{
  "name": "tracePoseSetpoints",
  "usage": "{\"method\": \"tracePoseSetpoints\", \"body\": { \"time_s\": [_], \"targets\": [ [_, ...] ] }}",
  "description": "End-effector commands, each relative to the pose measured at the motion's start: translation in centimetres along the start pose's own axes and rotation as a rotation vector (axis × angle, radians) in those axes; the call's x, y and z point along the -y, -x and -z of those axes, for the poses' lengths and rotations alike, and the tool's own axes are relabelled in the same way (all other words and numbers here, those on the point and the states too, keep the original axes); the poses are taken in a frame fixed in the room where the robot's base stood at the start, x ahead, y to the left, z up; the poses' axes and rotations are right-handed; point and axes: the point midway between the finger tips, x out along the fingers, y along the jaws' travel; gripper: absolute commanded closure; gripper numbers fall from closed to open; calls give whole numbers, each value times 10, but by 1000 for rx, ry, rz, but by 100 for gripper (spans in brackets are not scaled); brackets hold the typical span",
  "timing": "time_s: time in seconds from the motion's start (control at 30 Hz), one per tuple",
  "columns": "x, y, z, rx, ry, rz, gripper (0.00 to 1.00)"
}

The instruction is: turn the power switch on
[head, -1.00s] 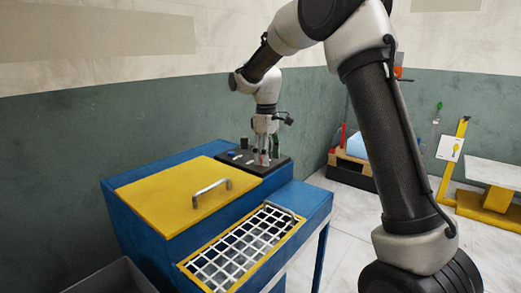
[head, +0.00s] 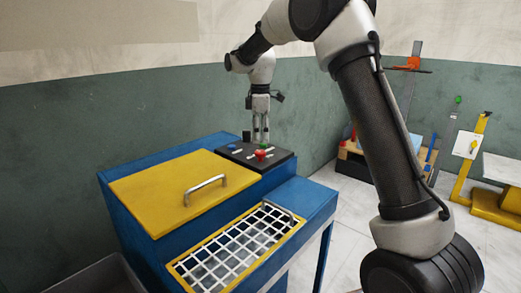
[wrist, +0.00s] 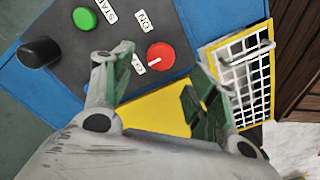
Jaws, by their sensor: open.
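The power switch looks to be a round red knob (wrist: 160,56) with a white pointer line, on a dark control panel (wrist: 72,75). In the wrist view a label reading ON sits above it, and another label, partly hidden by a finger, sits at its left. The pointer slants toward that second label. The red knob (head: 261,154) also shows on the panel (head: 283,161) in the head view. My gripper (head: 261,138) is open and empty, pointing down above the panel's far part. In the wrist view the red knob appears between the fingers (wrist: 163,65), apart from them.
A green button (wrist: 84,19) labelled START and a black knob (wrist: 40,52) share the panel. A yellow lid with a metal handle (head: 205,184) and a white grid guard (head: 240,245) lie in front on the blue machine (head: 135,225). Tools stand at the right.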

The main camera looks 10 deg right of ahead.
Motion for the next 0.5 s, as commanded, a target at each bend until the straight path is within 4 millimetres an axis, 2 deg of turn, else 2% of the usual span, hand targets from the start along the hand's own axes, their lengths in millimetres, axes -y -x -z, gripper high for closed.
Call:
{"method": "tracePoseSetpoints", "body": {
  "time_s": [0.1, 0.3, 0.5],
  "targets": [
    [1, -22, 0, 2, -1, 4, 42],
    [1, -51, 0, 1, -2, 3, 42],
    [0, -61, 0, 0, -2, 1, 42]
  ]
}}
